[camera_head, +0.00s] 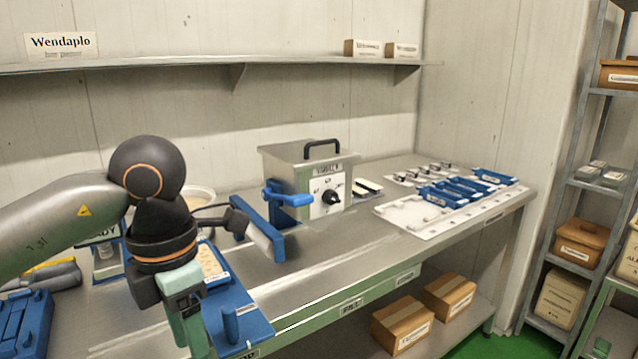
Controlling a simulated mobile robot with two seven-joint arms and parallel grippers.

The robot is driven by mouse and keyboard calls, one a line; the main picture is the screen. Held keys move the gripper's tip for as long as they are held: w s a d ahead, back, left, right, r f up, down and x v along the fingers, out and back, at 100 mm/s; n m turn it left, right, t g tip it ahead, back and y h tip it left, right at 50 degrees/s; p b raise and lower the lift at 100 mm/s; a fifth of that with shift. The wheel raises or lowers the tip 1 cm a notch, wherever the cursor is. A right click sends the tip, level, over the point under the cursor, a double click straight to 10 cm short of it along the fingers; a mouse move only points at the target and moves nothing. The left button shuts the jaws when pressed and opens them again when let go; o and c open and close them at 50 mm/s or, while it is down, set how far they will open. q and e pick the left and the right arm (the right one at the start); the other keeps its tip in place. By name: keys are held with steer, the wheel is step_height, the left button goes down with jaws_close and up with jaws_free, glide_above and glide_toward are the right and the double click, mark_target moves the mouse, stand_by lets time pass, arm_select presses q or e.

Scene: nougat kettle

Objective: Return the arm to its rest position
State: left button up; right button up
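My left arm comes in from the left and bends down at a black wrist with orange rings. My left gripper (188,320) hangs below the wrist, over the front edge of the steel bench (345,240). Its fingertips are not clear, so I cannot tell whether it is open or shut. A blue board (240,318) with an upright peg lies just right of it. The steel kettle box (285,175), with a black lid handle, dial and blue lever, stands farther back, apart from the gripper. My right gripper is not in view.
A blue-and-white tool (262,238) lies in front of the kettle. A pale bowl (196,196) is partly hidden behind my arm. White trays (415,215) with blue moulds fill the right bench. A wall shelf (140,64) runs above. A rack (560,180) stands right.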

arm_select(q)
steer(key=s+d+f+m+g+h, duration=0.1)
steer(key=s+d+f+g+h, duration=0.25)
steer(key=d, duration=0.55)
steer(key=s+d+r+n+g+h+p, duration=0.2)
steer(key=s+d+r+g+h+p, duration=0.25)
steer(key=d+h, duration=0.7)
steer(key=w+a+r+n+t+h, duration=0.1)
steer(key=w+a+n+t+h, duration=0.15)
steer(key=w+n+t, duration=0.55)
steer(key=w+a+n+t+h, duration=0.2)
steer(key=w+n+t+h, duration=0.2)
steer(key=n+t, duration=0.8)
steer(key=w+a+f+n+t+y+p, duration=0.25)
steer(key=a+f+n+t+y, duration=0.4)
steer(key=f+n+y, duration=0.65)
steer(key=s+a+f+n+g+y, duration=0.3)
steer(key=s+f, duration=0.5)
steer(key=f, duration=0.4)
steer(key=s+a+f+n+g+y, duration=0.3)
steer(key=s+a+f+n+g, duration=0.3)
steer(key=f, duration=0.6)
steer(key=s+a, duration=0.2)
steer(key=s, duration=0.1)
steer(key=shift+p, duration=0.4)
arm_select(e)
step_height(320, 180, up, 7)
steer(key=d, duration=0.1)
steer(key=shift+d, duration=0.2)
